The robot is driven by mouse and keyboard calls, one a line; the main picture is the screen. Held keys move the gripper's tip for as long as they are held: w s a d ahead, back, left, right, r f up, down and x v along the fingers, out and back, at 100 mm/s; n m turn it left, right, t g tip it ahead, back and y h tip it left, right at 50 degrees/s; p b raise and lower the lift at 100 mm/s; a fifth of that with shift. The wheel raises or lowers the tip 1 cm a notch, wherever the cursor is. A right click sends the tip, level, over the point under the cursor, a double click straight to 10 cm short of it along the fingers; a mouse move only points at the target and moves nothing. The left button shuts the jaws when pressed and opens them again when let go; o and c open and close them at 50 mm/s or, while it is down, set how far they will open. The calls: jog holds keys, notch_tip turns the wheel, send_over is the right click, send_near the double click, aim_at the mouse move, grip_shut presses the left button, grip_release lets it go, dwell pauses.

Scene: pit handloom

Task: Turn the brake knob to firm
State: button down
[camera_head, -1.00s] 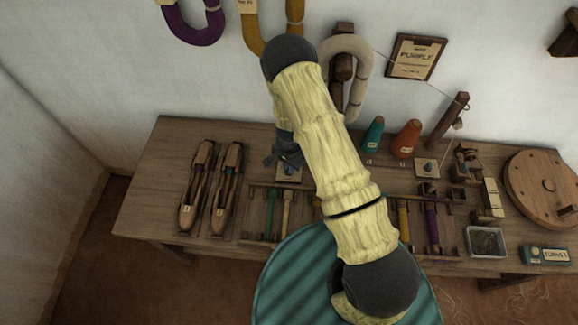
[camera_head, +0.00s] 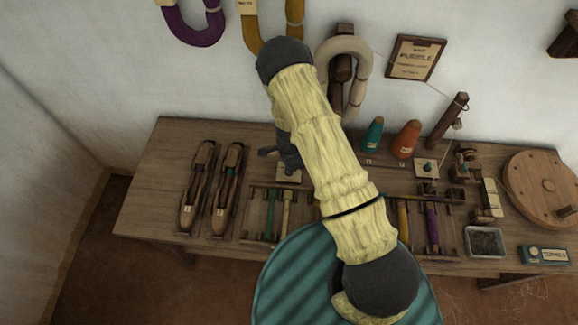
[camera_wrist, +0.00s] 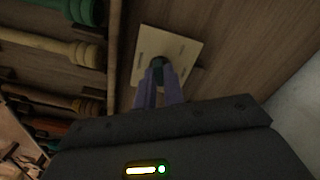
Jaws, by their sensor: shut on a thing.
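A small dark teal knob (camera_wrist: 158,63) stands on a pale square plate (camera_wrist: 176,47) in the wrist view. My gripper (camera_wrist: 159,80) has its two fingers shut on the knob from either side, and the fingers hide part of it. In the head view my gripper (camera_head: 287,158) is over the same pale plate (camera_head: 289,176) on the bench, and the knob is hidden there. Any marks on the plate are too small to read, so I cannot tell the knob's setting.
Two wooden shuttles (camera_head: 196,190) lie to the left. A rack of coloured bobbins (camera_head: 266,213) stands just in front. Teal (camera_head: 373,134) and orange (camera_head: 406,139) cones stand behind.

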jog(key=c, duration=1.5)
grip_release()
notch_tip(320, 180, up, 17)
jog(key=shift+r, duration=0.2)
jog(key=s+d+r+n+t+p, duration=0.1)
jog(key=s+d+r+n, duration=0.4)
jog(key=s+r+n, duration=0.2)
jog(key=s+d+r+n+t, duration=0.1)
jog(key=s+d+r+n, duration=0.4)
jog(key=r, duration=0.6)
jog(key=s+n, duration=0.2)
jog(key=shift+s+r+t+p, duration=0.3)
jog(key=shift+s+r+p, duration=0.05)
jog(key=shift+s, duration=0.05)
